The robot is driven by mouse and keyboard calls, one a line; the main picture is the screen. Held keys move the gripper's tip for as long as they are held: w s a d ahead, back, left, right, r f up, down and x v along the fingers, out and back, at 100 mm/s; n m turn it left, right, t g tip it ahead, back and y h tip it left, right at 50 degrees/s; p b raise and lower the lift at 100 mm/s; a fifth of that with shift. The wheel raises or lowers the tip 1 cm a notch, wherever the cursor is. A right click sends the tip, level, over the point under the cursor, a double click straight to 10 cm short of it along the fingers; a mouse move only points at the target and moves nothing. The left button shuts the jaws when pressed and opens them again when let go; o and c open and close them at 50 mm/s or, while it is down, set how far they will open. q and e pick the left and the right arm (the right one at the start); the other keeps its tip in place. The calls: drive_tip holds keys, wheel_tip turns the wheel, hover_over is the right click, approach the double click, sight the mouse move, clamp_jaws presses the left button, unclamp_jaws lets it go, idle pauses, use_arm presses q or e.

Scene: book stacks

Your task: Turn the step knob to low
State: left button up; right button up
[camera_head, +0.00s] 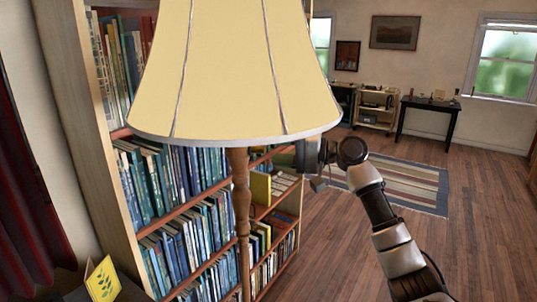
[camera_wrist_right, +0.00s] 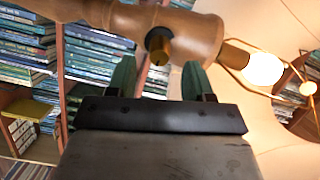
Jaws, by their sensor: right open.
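A floor lamp with a cream shade (camera_head: 235,70) and a turned wooden post (camera_head: 241,205) stands close in front of me. In the right wrist view, a brass-coloured step knob (camera_wrist_right: 160,48) sticks out of the wooden post (camera_wrist_right: 185,32). A small dark mark shows on the knob's face; its setting cannot be read. My right gripper (camera_wrist_right: 159,78) is open. Its two green fingertips lie either side of the knob's line, just short of it, with a visible gap. In the head view, my right gripper (camera_head: 306,155) is just below the shade's right rim. A bright white bulb (camera_wrist_right: 263,69) shows beside the post.
A tall bookcase (camera_head: 180,210) full of books stands close behind the lamp. A yellow card with a leaf (camera_head: 103,280) is at lower left. A striped rug (camera_head: 400,182), a dark table (camera_head: 430,106) and open wooden floor (camera_head: 340,250) lie to the right.

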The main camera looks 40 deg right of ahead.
drive_tip(key=b+v, duration=0.2)
drive_tip(key=v, duration=0.5)
drive_tip(key=shift+s+d+b, duration=0.2)
drive_tip(key=shift+s+b, duration=0.05)
drive_tip(key=shift+b, duration=0.15)
drive_tip(key=shift+f, duration=0.15)
